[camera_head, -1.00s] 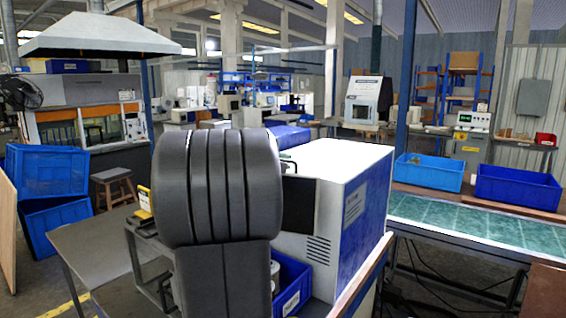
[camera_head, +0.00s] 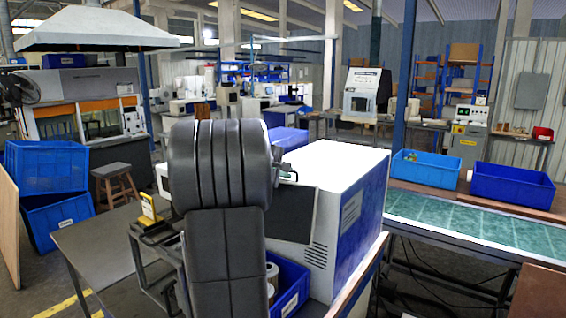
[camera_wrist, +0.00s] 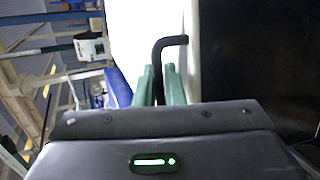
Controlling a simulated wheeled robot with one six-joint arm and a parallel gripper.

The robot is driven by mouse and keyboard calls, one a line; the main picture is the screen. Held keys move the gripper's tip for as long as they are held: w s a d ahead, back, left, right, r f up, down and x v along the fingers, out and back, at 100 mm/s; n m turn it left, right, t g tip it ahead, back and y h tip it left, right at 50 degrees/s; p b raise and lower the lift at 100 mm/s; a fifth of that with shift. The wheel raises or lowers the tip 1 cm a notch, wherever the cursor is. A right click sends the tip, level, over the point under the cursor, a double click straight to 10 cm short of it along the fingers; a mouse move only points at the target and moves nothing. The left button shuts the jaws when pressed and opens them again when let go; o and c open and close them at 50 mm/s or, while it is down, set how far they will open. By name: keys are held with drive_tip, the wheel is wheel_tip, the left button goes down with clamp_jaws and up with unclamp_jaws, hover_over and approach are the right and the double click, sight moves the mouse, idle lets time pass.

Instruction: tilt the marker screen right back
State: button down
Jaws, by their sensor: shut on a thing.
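The marker is a white and blue box-shaped machine (camera_head: 345,180) on the table, with its dark screen (camera_head: 292,217) at the front left. The screen leans at a slant, and my arm hides its left part. In the wrist view the dark screen (camera_wrist: 255,60) fills the right side. My gripper (camera_wrist: 158,86) has green fingers shut on a black bent handle (camera_wrist: 160,52) beside the screen. The far end of the handle bends right toward the screen. In the head view my arm hides most of the gripper.
A blue bin (camera_head: 290,284) with cylindrical parts stands below the screen. A yellow-marked device (camera_head: 149,208) sits on the grey table (camera_head: 95,245) at left. Blue bins (camera_head: 426,170) stand by the green-topped bench (camera_head: 455,222) at right.

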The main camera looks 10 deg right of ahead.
drive_tip(key=shift+w+d+f, duration=0.3)
drive_tip(key=shift+w+f, duration=0.1)
drive_tip(key=shift+w, duration=0.3)
drive_tip(key=c, duration=1.8)
unclamp_jaws()
drive_tip(key=shift+b, duration=0.3)
drive_tip(key=b+v, duration=0.2)
drive_tip(key=v, duration=1.1)
drive_tip(key=shift+s+a+r, duration=0.15)
drive_tip(key=shift+s+a, duration=0.05)
drive_tip(key=shift+s, duration=0.1)
drive_tip(key=shift+w, duration=0.1)
